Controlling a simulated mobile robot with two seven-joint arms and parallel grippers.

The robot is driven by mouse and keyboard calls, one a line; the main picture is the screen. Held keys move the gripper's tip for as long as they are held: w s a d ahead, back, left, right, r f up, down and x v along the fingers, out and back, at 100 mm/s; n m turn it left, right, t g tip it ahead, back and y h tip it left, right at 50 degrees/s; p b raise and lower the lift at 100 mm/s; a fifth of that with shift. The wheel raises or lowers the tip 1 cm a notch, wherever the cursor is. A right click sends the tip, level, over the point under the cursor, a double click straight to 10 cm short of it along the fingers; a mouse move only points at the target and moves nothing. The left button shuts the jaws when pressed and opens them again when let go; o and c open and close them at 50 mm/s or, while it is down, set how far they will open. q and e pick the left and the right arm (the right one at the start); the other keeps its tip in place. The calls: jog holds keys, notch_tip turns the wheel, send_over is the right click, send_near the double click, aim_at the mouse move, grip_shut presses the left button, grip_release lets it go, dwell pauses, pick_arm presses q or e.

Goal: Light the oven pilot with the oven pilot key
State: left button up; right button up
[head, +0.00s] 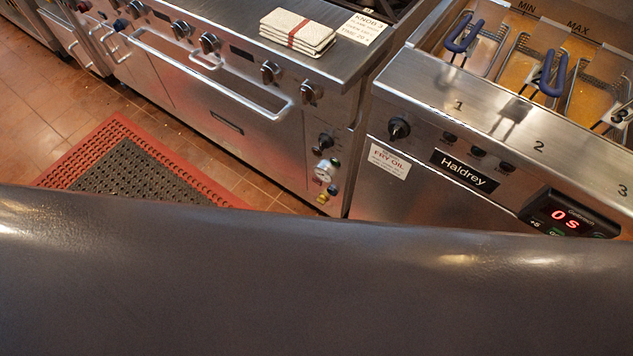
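The oven (195,100) stands at the upper left, with its door shut and a long bar handle (215,82) across it. On the narrow panel at its right end are a dark knob (324,142), a round white gauge (325,172), a small green part (336,162) and a small yellow part (322,198). I cannot tell which of these is the oven pilot key, or whether the key is in view. Neither of my grippers is in view.
A fryer (400,195) with blue-handled baskets (463,35) stands right of the oven; its timer (568,215) reads 0 S. Folded cloths (298,32) lie on the range top. A red-edged mat (120,165) lies on the floor. A dark surface hides the lower picture.

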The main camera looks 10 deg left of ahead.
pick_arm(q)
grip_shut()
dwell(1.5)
